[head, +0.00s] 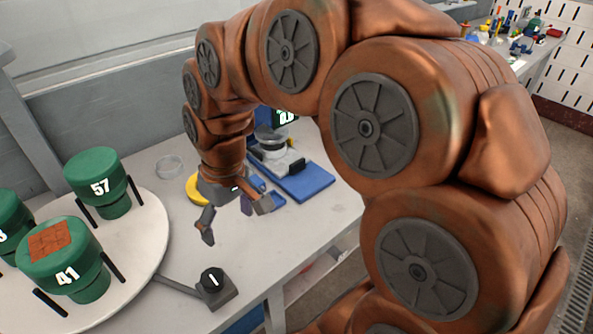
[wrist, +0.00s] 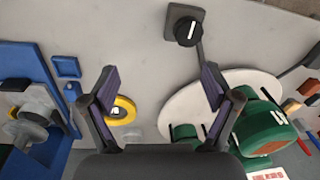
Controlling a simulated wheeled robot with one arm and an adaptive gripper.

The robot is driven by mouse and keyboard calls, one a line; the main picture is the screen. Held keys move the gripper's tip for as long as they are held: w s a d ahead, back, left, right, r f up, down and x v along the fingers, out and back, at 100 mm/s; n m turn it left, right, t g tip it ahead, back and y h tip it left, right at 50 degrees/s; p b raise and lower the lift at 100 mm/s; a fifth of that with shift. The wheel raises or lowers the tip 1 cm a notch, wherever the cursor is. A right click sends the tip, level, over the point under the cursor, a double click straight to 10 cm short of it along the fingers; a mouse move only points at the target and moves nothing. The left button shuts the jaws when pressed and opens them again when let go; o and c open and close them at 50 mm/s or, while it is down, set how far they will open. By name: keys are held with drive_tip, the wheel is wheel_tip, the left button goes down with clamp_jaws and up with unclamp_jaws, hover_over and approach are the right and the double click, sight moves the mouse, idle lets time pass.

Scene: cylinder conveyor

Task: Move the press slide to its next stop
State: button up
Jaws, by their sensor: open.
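The device that looks like the press (head: 280,158) stands on a blue base (head: 305,183) behind my gripper, partly hidden by my arm. In the wrist view its grey metal body (wrist: 28,125) is at the left on the blue base (wrist: 25,60). I cannot make out clearly which part is the slide. A dark box with a round black knob (head: 212,280) bearing a white mark sits at the table's front; it also shows in the wrist view (wrist: 186,28). My gripper (head: 235,218) is open and empty above the table, between knob and press. Its spread fingers (wrist: 160,82) touch nothing visible.
A white round turntable (head: 140,240) at left carries several green cylinders, including 57 (head: 97,175) and 41 (head: 65,262). A yellow ring (head: 194,188) lies behind my gripper. A clear dish (head: 170,166) stands farther back. An arm links the knob box to the turntable.

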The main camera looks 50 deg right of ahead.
drive_tip(key=w+d+f+t+b, duration=0.2)
drive_tip(key=w+d+b, duration=0.1)
drive_tip(key=w+d, duration=0.55)
drive_tip(key=m+t+h+b, duration=0.1)
drive_tip(key=m+t+b, duration=0.1)
drive_tip(key=b, duration=0.4)
hover_over(298, 162)
drive_tip(key=s, duration=0.3)
wheel_tip(298, 162, down, 6)
drive_tip(key=shift+w+p+x, duration=0.15)
drive_tip(key=shift+p+x, duration=0.2)
drive_tip(key=shift+x, duration=1.5)
drive_tip(key=shift+w+p+x, duration=0.15)
drive_tip(key=shift+p+x, duration=0.15)
drive_tip(key=shift+x, duration=1.55)
drive_tip(key=shift+d+r, duration=0.1)
drive_tip(key=shift+r, duration=0.05)
drive_tip(key=shift+c, duration=0.2)
clamp_jaws()
drive_tip(key=shift+s, duration=0.1)
